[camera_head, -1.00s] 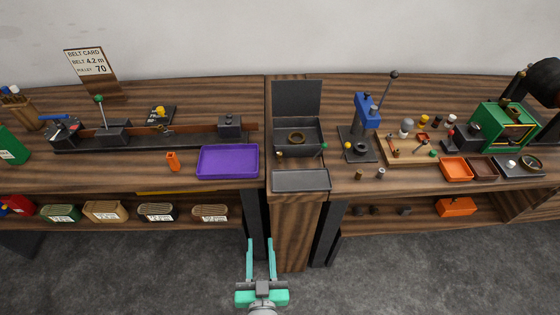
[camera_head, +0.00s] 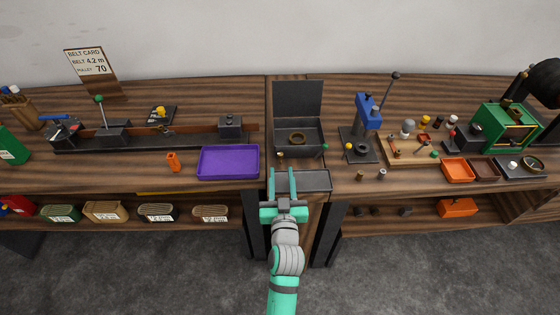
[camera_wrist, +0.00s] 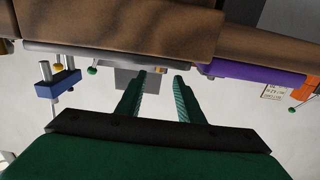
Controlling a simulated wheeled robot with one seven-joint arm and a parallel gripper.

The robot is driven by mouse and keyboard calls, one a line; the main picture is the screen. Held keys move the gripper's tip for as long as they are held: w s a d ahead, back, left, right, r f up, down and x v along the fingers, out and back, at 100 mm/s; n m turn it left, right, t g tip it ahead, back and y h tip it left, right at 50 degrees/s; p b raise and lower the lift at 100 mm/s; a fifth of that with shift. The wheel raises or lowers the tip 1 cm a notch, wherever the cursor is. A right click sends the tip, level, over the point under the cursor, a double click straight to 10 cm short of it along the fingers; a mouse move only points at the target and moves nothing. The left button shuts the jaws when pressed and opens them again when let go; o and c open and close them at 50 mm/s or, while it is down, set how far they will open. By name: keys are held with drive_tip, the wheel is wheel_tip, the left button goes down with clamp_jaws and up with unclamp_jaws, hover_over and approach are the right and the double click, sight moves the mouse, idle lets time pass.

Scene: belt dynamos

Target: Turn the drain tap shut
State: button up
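A dark open basin (camera_head: 311,134) with a raised lid (camera_head: 297,98) stands at the centre of the bench, with a brass ring (camera_head: 297,137) inside. A small brass fitting (camera_head: 280,155) is at its front left and a green-knobbed lever (camera_head: 324,147) at its front right. I cannot tell for certain which of these is the drain tap. My gripper (camera_head: 281,172) is open and empty, with its fingertips over the left part of the grey tray (camera_head: 312,181), just short of the brass fitting. The wrist view shows the fingers (camera_wrist: 160,76) apart and the green knob (camera_wrist: 92,71) to their left.
A purple tray (camera_head: 228,162) lies left of my gripper. A blue press (camera_head: 366,112) and a wooden parts tray (camera_head: 405,158) stand to the right. A shelf with several labelled belt coils (camera_head: 106,211) runs below. Open floor lies in front of the bench.

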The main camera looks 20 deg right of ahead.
sight(280, 157)
drive_tip(key=x, duration=0.5)
drive_tip(key=shift+w+d, duration=0.15)
drive_tip(key=shift+w, duration=0.35)
clamp_jaws()
